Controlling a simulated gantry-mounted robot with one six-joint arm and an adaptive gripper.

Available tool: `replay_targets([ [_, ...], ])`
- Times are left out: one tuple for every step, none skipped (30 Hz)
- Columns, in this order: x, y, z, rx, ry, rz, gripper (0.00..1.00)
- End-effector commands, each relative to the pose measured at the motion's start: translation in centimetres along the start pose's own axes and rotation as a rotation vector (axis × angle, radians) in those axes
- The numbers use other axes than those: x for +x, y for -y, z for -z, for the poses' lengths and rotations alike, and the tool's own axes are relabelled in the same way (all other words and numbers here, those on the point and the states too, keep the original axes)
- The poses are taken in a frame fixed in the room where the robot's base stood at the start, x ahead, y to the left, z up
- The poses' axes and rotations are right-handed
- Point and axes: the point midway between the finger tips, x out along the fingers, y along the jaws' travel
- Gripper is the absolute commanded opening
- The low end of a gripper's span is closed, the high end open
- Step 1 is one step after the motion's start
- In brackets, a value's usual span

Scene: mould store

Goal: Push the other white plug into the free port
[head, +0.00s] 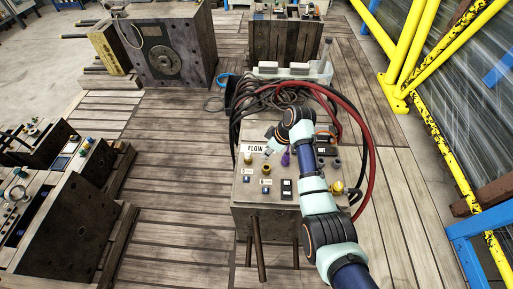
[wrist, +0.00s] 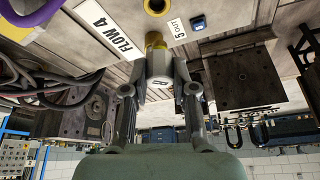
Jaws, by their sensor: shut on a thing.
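In the wrist view my gripper (wrist: 158,90) is shut on a pale grey-white plug (wrist: 158,68), one finger on each side. A brass port (wrist: 154,40) stands directly beyond the plug, in line with it. I cannot tell whether the plug is touching it or seated in it. Another brass port (wrist: 155,6) with a dark opening shows at the top edge. In the head view my gripper (head: 272,143) is over the block's top (head: 305,199), close to the FLOW label (head: 255,149); the held plug is too small there to make out clearly.
A purple fitting (head: 285,159) and a yellow port (head: 265,168) are close to my gripper on the block. Black and red hoses (head: 355,130) loop behind and right. The FLOW 4 label (wrist: 112,32) lies beside the plug. Wooden pallet floor (head: 185,200) left is clear.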

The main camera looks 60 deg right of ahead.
Motion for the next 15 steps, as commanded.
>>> replay_targets([
  [0.0, -0.1, -0.1, -0.004, 0.0, 0.002, 0.0],
  [0.0, -0.1, -0.1, -0.006, 0.0, 0.002, 0.0],
  [0.1, 0.0, -0.1, -0.006, 0.001, 0.002, 0.0],
  [0.1, 0.0, -0.1, -0.006, 0.001, 0.001, 0.0],
  [0.2, 0.0, -0.1, -0.006, 0.001, 0.001, 0.0],
  [0.3, 0.0, -0.2, -0.005, 0.001, 0.001, 0.0],
  [0.5, 0.0, -0.2, -0.005, 0.001, 0.001, 0.0],
  [0.6, 0.0, -0.3, -0.005, 0.001, 0.001, 0.0],
  [0.9, 0.0, -0.4, -0.005, 0.001, 0.001, 0.0],
  [1.1, 0.0, -0.5, -0.005, 0.001, 0.001, 0.0],
  [1.4, 0.0, -0.6, -0.005, 0.001, 0.001, 0.0],
  [1.7, 0.0, -0.7, -0.005, 0.001, 0.0, 0.0],
  [2.0, 0.0, -0.8, -0.005, 0.001, 0.0, 0.0],
  [2.3, 0.0, -1.0, -0.005, 0.001, 0.0, 0.0],
  [2.7, 0.0, -1.1, -0.005, 0.001, 0.0, 0.0],
])
